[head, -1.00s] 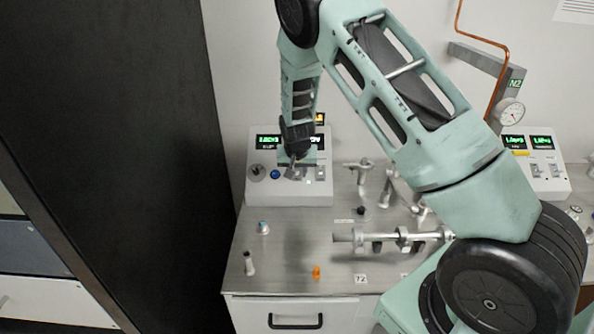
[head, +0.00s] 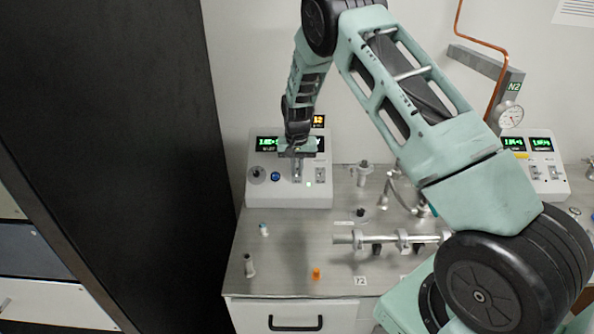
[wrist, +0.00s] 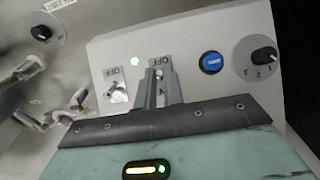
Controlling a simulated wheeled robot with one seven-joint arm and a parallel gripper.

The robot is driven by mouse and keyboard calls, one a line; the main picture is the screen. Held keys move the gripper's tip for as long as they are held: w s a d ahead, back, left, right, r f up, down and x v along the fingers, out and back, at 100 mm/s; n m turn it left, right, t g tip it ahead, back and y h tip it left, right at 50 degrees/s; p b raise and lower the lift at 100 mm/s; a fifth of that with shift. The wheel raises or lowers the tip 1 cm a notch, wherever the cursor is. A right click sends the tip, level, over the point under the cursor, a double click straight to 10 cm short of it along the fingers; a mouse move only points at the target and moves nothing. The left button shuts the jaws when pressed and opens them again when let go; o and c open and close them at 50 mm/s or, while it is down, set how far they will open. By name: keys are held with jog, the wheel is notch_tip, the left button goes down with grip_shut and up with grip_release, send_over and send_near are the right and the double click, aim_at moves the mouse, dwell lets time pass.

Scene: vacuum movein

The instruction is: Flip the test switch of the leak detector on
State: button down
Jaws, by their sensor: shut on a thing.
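The leak detector (head: 262,194) is a pale box with a sloped panel and green displays at the back of the bench. My gripper (head: 297,176) is at the middle of its panel. Which switch is the test switch is not readable.
A blue button (wrist: 212,62) and a black knob (wrist: 263,55) sit beside the switch on the panel. A metal tube assembly (head: 385,238) and an orange piece (head: 316,273) are on the bench. A tall dark panel (head: 120,150) stands at left.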

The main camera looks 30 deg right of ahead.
jog(key=g+y, duration=0.1)
jog(key=w+d+g+y, duration=0.1)
jog(key=g, duration=0.1)
jog(key=shift+w+b, duration=0.15)
jog(key=shift+b, duration=0.15)
jog(key=shift+w+d+r+g+y+b, duration=0.2)
jog(key=shift+w+g+y+b, duration=0.15)
jog(key=shift+g+y+b, duration=0.55)
jog(key=c, duration=1.5)
grip_release()
jog(key=shift+c, duration=0.2)
